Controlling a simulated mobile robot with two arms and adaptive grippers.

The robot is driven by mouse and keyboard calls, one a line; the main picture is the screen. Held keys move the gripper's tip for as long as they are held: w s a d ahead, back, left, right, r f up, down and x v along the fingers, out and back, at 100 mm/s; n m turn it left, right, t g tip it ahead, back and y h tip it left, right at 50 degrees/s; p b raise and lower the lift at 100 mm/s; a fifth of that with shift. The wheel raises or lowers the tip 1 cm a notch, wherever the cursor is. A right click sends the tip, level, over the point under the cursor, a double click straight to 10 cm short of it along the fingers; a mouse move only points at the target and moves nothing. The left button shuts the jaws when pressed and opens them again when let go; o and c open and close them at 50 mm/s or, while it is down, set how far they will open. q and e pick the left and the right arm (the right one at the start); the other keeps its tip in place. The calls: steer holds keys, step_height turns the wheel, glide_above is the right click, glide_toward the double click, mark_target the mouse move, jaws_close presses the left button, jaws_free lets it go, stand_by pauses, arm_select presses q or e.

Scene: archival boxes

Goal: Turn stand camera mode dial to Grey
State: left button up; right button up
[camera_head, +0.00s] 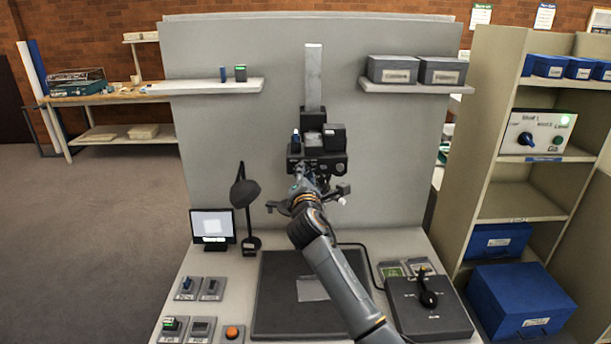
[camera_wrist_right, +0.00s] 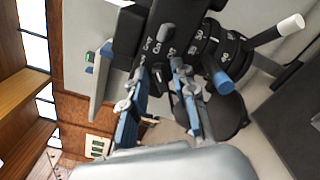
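The stand camera (camera_head: 318,160) is a black unit on a pale upright column in the head view. In the wrist view its black body (camera_wrist_right: 200,15) fills the top, with small white labels and a short dark knob, probably the mode dial (camera_wrist_right: 166,36). The label wording and the dial's setting are too small to read surely. My right gripper (camera_head: 302,184) is just in front of the camera's lower part. In the wrist view its blue fingers (camera_wrist_right: 160,72) stand apart, tips close below the labels; I cannot tell whether they touch the dial. My left gripper is out of view.
Numbered black rings (camera_wrist_right: 212,48) and a blue-ended and a white-ended lever (camera_wrist_right: 290,24) sit close to the right finger. Below are a dark base mat (camera_head: 278,320), a small monitor (camera_head: 212,224), a lamp (camera_head: 245,192) and switch boxes (camera_head: 187,287). Shelves stand at right.

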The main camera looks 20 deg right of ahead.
steer(key=shift+o, duration=0.4)
steer(key=v, duration=1.2)
steer(key=shift+f, duration=0.1)
